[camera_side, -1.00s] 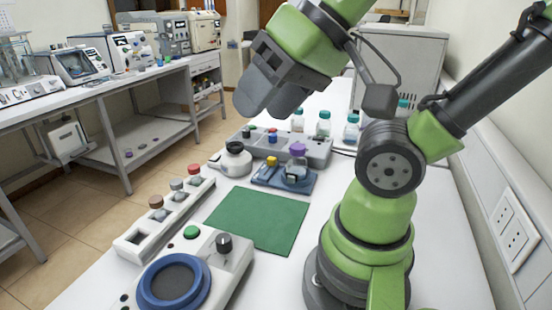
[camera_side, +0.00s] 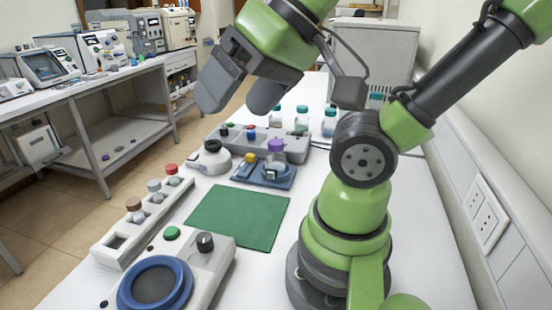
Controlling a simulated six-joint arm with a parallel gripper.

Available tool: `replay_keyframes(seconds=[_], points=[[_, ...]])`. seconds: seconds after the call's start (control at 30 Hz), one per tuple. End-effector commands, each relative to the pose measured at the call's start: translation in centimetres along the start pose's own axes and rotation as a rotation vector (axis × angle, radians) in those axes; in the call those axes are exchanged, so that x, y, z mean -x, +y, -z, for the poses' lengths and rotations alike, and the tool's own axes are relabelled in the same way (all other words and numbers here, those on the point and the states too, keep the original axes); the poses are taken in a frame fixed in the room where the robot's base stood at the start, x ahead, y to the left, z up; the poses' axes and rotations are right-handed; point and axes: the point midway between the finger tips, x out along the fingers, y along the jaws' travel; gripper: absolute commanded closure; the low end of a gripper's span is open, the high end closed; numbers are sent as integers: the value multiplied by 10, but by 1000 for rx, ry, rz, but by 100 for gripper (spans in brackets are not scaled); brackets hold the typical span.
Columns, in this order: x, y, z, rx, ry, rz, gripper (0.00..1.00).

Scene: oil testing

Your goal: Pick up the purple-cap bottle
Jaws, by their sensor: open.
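The purple-cap bottle (camera_side: 276,155) stands upright on a small blue stand (camera_side: 249,181) behind the green mat. Its cap is purple and its body is clear. A small yellow-topped item (camera_side: 249,159) sits at its left on the same stand. My gripper (camera_side: 232,102) is open and empty, high in the air to the upper left of the bottle. Its two dark fingers are spread and point down to the left. They are apart from everything on the table.
A green mat (camera_side: 238,217) lies flat in front. A white rack (camera_side: 118,240) with several small capped bottles stands left. A device with a blue ring (camera_side: 127,290) is at the front. A grey block (camera_side: 224,140) and several teal-capped bottles (camera_side: 301,118) stand behind.

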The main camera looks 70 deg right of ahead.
Motion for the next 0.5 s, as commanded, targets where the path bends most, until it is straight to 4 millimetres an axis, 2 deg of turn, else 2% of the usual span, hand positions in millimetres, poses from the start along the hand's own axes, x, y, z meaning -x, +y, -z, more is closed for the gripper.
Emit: replay_keyframes(seconds=[0.27, 0.37, 0.47, 0.5], points=[[-2, 2, 4, -7, 0, -15, 14], [-10, 11, 19, -31, -1, -68, 14], [-25, 33, 45, -70, -7, -154, 14], [-32, 46, 56, -89, -12, -194, 14]])
